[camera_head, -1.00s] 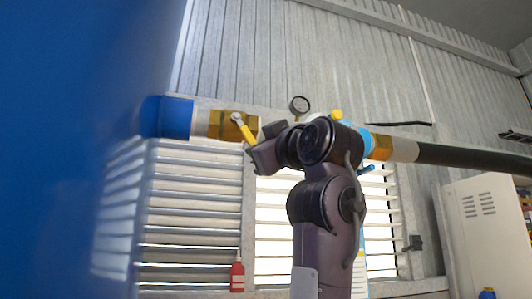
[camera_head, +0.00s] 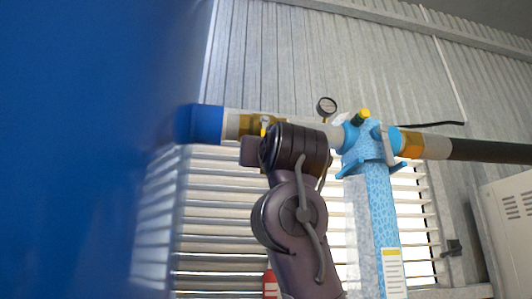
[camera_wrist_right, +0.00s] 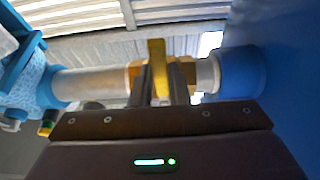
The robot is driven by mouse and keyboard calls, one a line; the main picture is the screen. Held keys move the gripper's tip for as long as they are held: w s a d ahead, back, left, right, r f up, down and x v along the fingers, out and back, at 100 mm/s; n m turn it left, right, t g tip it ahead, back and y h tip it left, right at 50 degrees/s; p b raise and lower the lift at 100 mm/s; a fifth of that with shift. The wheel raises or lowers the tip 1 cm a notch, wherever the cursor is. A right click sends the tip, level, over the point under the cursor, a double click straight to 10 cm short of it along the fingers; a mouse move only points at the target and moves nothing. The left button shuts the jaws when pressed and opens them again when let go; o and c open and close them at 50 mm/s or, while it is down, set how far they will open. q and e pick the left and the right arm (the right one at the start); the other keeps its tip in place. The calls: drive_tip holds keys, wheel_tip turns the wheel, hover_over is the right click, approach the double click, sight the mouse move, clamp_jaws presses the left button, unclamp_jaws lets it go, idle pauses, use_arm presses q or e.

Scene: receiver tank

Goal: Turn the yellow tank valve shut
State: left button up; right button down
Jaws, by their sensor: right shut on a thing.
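The yellow valve handle (camera_wrist_right: 157,68) stands between the two dark fingers of my right gripper (camera_wrist_right: 161,84) in the wrist view. The gripper is shut on it. The handle appears upright in that picture, across the line of the pipe. The brass valve body (camera_head: 246,125) sits on the pale pipe beside the blue tank fitting (camera_head: 205,123). In the head view my right wrist and gripper cover most of the handle and part of the valve, so the handle's angle is hard to tell there. My left gripper is in neither current view.
The large blue tank (camera_head: 85,150) fills the left of the head view. A light-blue filter unit (camera_head: 381,205) stands right of my arm, with a round gauge (camera_head: 326,106) above the pipe. A dark pipe (camera_head: 490,151) continues right. Louvres and corrugated wall lie behind.

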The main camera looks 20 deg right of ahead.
drive_tip(key=shift+w+a+f, duration=0.1)
drive_tip(key=shift+f, duration=0.05)
drive_tip(key=c, duration=1.6)
unclamp_jaws()
drive_tip(key=shift+c, duration=0.2)
drive_tip(key=shift+o, duration=1.3)
drive_tip(key=shift+a, duration=0.15)
drive_tip(key=b+v, duration=0.4)
drive_tip(key=v, duration=0.4)
drive_tip(key=shift+r, duration=0.25)
